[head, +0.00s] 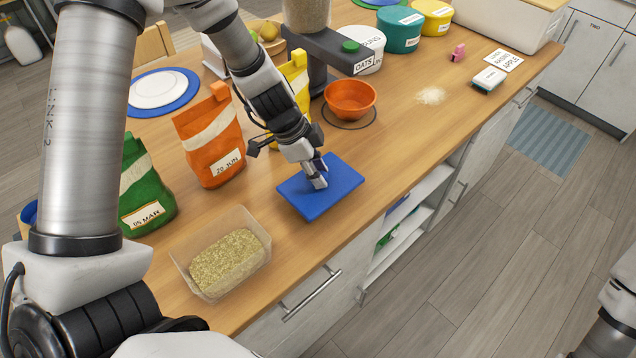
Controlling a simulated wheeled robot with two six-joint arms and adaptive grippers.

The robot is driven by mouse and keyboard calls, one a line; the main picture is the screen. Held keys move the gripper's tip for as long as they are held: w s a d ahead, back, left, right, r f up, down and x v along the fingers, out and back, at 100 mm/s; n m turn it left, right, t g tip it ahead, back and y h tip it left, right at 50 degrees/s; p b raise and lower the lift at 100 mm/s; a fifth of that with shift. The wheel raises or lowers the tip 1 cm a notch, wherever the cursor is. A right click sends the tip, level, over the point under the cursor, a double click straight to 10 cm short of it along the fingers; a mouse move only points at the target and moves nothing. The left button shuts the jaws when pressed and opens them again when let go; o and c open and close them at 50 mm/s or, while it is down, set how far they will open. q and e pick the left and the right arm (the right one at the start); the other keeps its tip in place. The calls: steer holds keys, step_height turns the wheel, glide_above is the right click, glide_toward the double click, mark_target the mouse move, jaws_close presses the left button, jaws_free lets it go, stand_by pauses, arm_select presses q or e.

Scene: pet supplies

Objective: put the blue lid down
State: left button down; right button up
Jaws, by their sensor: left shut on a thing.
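The blue lid (334,192) is a flat rectangle with a small raised grip in its middle. It is at or just above the wooden counter near its front edge; I cannot tell if it touches. My left gripper (318,180) comes down from above and is shut on the lid's grip. An open clear tub (221,262) of grainy food stands to the left of the lid, nearer to me. Only part of my right arm shows at the right edge, and its fingers are not visible.
Orange (211,140) and green (146,190) bags stand behind the tub; a yellow bag (299,80) is partly hidden by my arm. An orange bowl (350,99) sits under the oats dispenser (335,50). Spilled powder (431,96) lies farther right. The counter right of the lid is clear.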

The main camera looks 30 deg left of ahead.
arm_select(q)
step_height(320, 180, down, 3)
steer(key=shift+b, duration=0.4)
steer(key=shift+f, duration=0.2)
steer(key=c, duration=0.9)
jaws_free()
